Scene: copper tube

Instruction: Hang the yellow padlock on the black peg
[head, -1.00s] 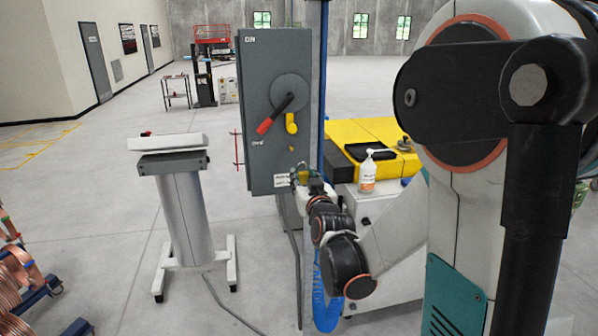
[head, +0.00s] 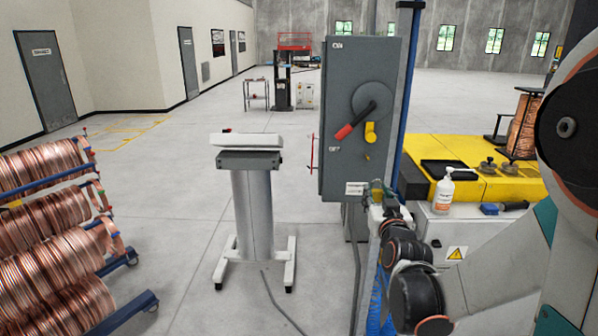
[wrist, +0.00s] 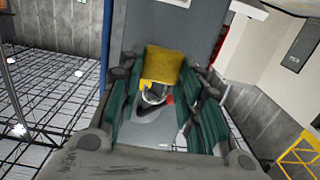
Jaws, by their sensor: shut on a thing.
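The yellow padlock (wrist: 163,65) is between the green-sided fingers of my gripper (wrist: 165,112) in the wrist view. My gripper is shut on the padlock. In the head view my gripper (head: 378,190) is small, in front of the lower right corner of a grey switch cabinet (head: 340,110). Whether it touches the cabinet cannot be told. I cannot make out the black peg in either view.
A yellow-topped bench with a white bottle (head: 443,192) is at right.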

